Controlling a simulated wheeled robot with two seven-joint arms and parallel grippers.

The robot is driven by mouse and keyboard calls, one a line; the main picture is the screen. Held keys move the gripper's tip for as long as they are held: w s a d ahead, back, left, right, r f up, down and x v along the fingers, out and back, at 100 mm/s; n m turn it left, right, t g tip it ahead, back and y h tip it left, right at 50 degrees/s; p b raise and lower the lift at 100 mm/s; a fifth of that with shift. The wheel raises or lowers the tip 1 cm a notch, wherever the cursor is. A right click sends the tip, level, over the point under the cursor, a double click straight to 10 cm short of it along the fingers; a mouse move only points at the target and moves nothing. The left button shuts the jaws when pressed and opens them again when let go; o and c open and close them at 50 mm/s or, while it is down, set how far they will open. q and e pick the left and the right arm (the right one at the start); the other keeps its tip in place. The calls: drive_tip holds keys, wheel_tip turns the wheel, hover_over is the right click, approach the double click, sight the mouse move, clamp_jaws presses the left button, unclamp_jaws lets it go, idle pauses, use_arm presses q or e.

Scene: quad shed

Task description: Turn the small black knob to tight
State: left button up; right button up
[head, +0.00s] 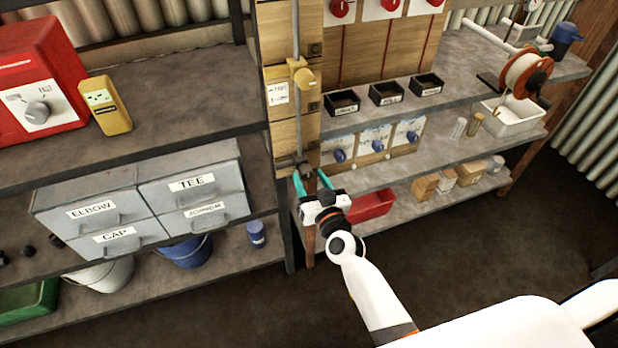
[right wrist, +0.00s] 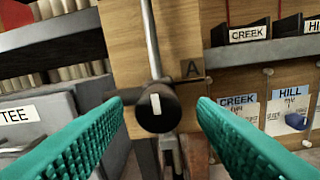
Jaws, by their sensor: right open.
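The small black knob (right wrist: 157,108) is round, with a white mark that stands about upright. It sits low on a metal rod (right wrist: 151,40) in front of a wooden post (right wrist: 118,62). My right gripper (right wrist: 160,104) is open, with one teal finger on each side of the knob and gaps between. In the head view my right gripper (head: 312,181) reaches the foot of the post, where the knob is small and partly hidden. My left gripper is not in view.
A yellow clamp (head: 292,73) and a small label (head: 278,94) are higher on the post. Grey drawers (head: 193,183) stand left of it. Blue valve knobs (head: 340,156) and black bins (head: 342,103) are to the right. A red tray (head: 372,205) lies on the lower shelf.

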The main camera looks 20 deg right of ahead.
drive_tip(key=shift+w, duration=0.5)
drive_tip(key=c, duration=1)
